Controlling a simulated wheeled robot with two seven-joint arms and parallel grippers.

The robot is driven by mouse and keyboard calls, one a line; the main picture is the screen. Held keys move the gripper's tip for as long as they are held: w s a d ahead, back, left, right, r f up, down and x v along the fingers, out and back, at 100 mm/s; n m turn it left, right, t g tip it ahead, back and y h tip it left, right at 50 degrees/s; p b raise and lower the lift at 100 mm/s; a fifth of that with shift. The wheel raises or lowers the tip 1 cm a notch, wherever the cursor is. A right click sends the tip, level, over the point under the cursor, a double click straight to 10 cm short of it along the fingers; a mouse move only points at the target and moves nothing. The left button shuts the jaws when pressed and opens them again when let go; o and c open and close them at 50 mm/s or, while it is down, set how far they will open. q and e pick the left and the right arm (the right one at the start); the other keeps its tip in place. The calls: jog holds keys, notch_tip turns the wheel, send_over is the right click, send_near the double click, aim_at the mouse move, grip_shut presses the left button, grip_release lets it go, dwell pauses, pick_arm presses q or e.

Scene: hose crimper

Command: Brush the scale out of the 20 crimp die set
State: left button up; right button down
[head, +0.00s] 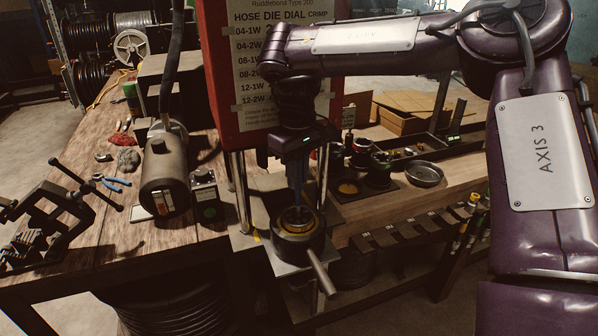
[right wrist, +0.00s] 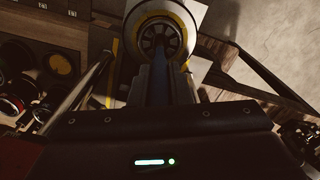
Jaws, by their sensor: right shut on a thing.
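The crimp die set (head: 297,217) is a ring of dark segments inside a yellow-edged round head, low on the crimper. In the right wrist view the die set (right wrist: 160,35) shows as radial segments around a centre opening. My right gripper (head: 293,172) points down just above it, shut on a slim blue brush (head: 297,185). The brush also shows in the right wrist view (right wrist: 158,80), running toward the die centre. Its lower end is too dark to tell whether it touches the dies. The die size marking is not readable. My left gripper is not in view.
The crimper's red housing (head: 240,90) carries a dial chart (head: 280,50) behind my right arm. A lever handle (head: 320,275) sticks out from the head. A vise (head: 50,220), grey motor (head: 165,175) and blue pliers (head: 112,182) are on the left. Die cups (head: 378,168) and a metal bowl (head: 424,174) stand right.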

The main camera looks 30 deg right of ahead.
notch_tip(320, 180, up, 6)
jog(key=p, duration=0.5)
